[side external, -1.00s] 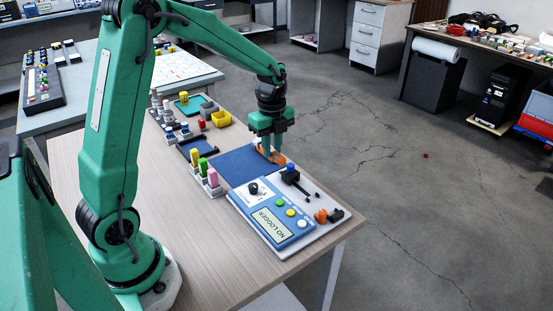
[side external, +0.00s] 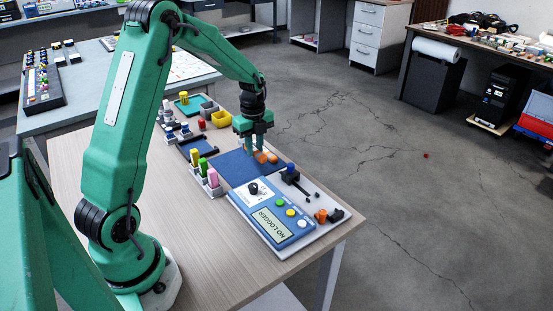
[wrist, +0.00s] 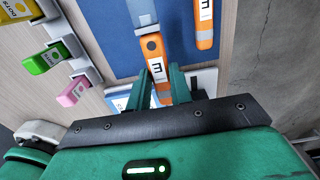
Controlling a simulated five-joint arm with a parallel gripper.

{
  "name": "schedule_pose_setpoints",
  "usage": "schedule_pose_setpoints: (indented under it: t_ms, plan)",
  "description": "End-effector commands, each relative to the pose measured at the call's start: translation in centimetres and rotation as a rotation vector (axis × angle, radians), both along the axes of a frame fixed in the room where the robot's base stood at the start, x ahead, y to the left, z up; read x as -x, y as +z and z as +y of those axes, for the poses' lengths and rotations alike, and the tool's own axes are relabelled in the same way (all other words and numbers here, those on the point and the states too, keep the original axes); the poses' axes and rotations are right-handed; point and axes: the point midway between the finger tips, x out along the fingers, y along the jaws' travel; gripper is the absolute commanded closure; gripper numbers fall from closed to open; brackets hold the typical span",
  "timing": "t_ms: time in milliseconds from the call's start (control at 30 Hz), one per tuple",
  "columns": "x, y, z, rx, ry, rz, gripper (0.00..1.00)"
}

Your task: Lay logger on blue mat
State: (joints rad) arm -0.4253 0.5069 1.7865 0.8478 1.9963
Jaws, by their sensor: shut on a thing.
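The blue mat (side external: 231,166) lies on the bench; it also fills the upper part of the wrist view (wrist: 180,60). My gripper (side external: 250,150) is over the far part of the mat. In the wrist view my gripper (wrist: 157,88) is shut on an orange logger (wrist: 154,52) with a white label. A second orange logger (wrist: 204,22) lies on the mat to its right, apart from it; it shows right of my gripper in the side view (side external: 264,157). I cannot tell whether the held logger touches the mat.
A blue and white console (side external: 275,215) reading "NO LOGGER" stands in front of the mat. Yellow, green and pink loggers (side external: 203,170) stand upright in holders left of the mat. The bench's front left is bare.

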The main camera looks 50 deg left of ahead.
Motion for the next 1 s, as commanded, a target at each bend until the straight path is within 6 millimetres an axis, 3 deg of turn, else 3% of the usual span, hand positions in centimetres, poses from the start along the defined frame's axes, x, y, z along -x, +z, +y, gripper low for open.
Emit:
schedule_pose_setpoints:
  t_ms: [100,300,567,833,1000]
  plan:
    - [-0.1,-1.0,1.7,0.0,0.003,0.001,1.0]
    - [-0.2,-1.7,2.8,0.0,0.0,0.001,1.0]
    - [-0.2,-2.1,2.8,0.001,0.0,0.001,1.0]
    - [-0.1,-5.0,2.7,0.002,0.0,0.003,1.0]
    - [-0.2,-5.7,2.8,0.0,0.0,0.0,1.0]
